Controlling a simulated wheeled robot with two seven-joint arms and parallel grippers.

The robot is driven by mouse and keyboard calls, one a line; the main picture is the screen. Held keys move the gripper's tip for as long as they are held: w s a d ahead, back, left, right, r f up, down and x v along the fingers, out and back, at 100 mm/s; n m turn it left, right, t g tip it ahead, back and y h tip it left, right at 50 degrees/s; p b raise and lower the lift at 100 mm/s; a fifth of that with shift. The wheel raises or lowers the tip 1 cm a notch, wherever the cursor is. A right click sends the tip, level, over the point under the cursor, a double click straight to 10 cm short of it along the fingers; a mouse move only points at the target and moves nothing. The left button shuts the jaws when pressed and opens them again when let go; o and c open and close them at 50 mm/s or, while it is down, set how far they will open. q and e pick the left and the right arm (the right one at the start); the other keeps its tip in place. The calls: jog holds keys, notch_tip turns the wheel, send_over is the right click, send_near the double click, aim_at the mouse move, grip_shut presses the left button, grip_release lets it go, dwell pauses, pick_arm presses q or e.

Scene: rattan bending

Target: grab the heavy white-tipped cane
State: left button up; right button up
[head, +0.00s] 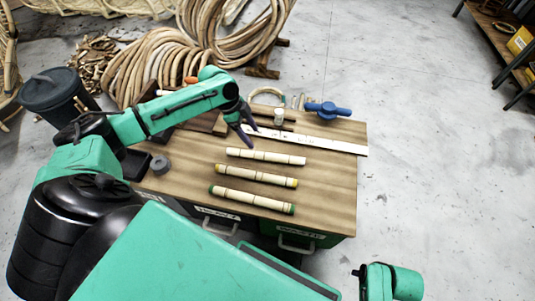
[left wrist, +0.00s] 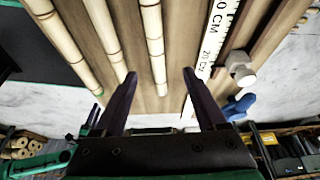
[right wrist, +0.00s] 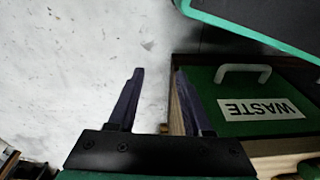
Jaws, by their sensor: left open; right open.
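Three pale canes lie side by side on the wooden bench top. The white-tipped cane (head: 266,156) is the farthest; it also shows in the left wrist view (left wrist: 153,45). The yellow-tipped cane (head: 256,175) is in the middle, and the green-tipped cane (head: 252,200) is nearest. My left gripper (head: 247,136) is open and empty, just beyond the white-tipped cane in the head view. In the left wrist view, that cane shows between the fingers (left wrist: 160,73), apart from them. My right gripper (right wrist: 159,72) is open and empty, by the bench's front side.
A white ruler (head: 312,139) lies behind the canes. A blue tool (head: 328,110) sits at the back right, and a grey roll (head: 160,165) at the left. A WASTE-labelled green bin (right wrist: 225,110) is at the front. Rattan coils (head: 158,65) stand behind the bench.

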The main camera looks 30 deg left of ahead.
aim_at(264, 154)
pick_arm(q)
jog(key=b+x, duration=0.1)
jog(key=x, duration=0.2)
jog(key=b+x, duration=0.1)
jog(key=x, duration=0.3)
jog(key=b+x, duration=0.1)
jog(key=x, duration=0.2)
jog(key=shift+s+d+f, duration=0.2)
jog(key=shift+s+f, duration=0.05)
jog(key=shift+f, duration=0.1)
grip_shut()
pick_arm(e)
notch_tip(264, 154, up, 9)
jog(key=a, duration=0.1)
